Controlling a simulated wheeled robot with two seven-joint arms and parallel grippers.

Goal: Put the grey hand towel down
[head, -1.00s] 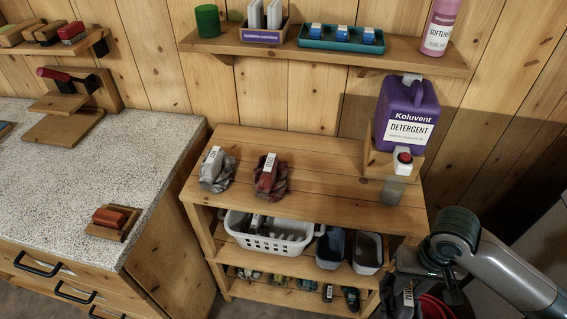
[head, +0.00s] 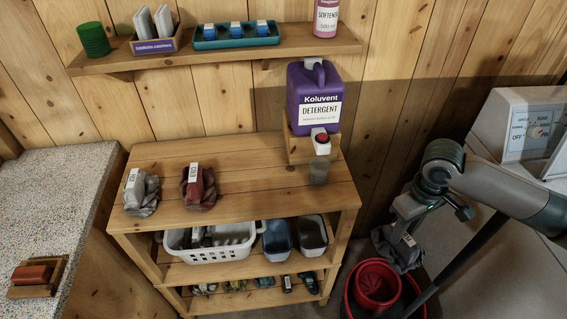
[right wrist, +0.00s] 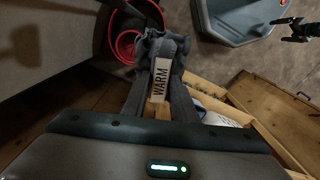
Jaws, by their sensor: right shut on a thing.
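The grey hand towel (head: 389,254) is a dark, bunched cloth with a white tag. It hangs from my right gripper (head: 408,207), right of the shelf unit and near a red bucket. In the right wrist view the towel (right wrist: 176,47) is pinched between the fingers of my right gripper (right wrist: 158,108), and its tag reads WARM. Its lower end is partly hidden there. My left gripper is outside the head view; a dark gripper (right wrist: 285,30) with its fingers apart shows small at the top right of the right wrist view.
A light grey cloth (head: 141,196) and a dark red cloth (head: 198,190) lie on the shelf unit's top (head: 250,180). A purple detergent jug (head: 313,100) stands at its back right. A white basket (head: 210,245) is below. The red bucket (head: 372,285) stands on the floor.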

